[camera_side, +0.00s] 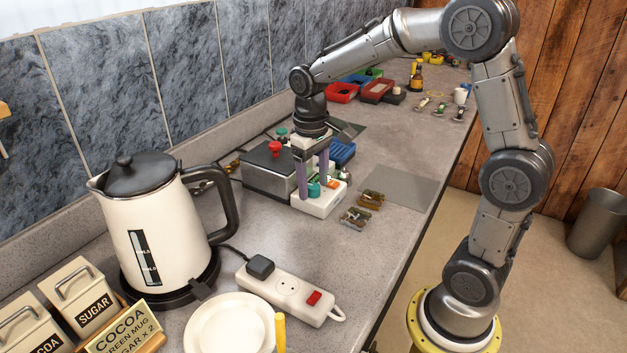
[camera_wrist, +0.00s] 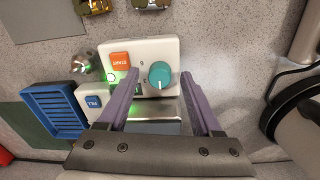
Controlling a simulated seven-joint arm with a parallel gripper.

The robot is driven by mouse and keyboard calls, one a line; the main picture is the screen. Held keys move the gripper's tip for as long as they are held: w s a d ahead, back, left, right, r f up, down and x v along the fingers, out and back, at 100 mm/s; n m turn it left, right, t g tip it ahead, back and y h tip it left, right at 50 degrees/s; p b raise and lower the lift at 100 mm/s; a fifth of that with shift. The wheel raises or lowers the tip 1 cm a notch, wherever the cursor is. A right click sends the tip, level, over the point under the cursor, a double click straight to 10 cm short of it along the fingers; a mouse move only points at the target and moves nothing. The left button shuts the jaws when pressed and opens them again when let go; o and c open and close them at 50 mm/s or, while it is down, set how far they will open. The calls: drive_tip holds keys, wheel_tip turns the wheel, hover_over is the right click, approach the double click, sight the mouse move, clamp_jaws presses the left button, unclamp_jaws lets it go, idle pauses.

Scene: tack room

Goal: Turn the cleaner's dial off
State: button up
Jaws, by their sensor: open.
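The cleaner is a grey metal box (camera_side: 268,172) with a white control panel (camera_side: 327,204) at its front. In the wrist view the panel (camera_wrist: 108,50) carries a round teal dial (camera_wrist: 160,74), which has a pale mark near its lower edge. An orange button (camera_wrist: 121,60) and a small green light are left of the dial. The teal dial also shows in the side view (camera_side: 314,190), partly hidden by a finger. My gripper (camera_side: 313,184) points down over the panel, its purple fingers open, one on each side of the dial. I cannot tell whether they touch it.
A blue basket (camera_wrist: 52,110) and a white box with a blue button (camera_wrist: 92,101) lie beside the panel. A white kettle (camera_side: 165,235), power strip (camera_side: 290,296) and plate (camera_side: 230,325) stand nearer the side camera. A grey mat (camera_side: 398,186) lies bare to the right.

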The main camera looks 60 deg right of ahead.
sight(312, 187)
wheel_tip(312, 187, up, 14)
drive_tip(key=shift+a, duration=0.35)
drive_tip(key=shift+f, duration=0.1)
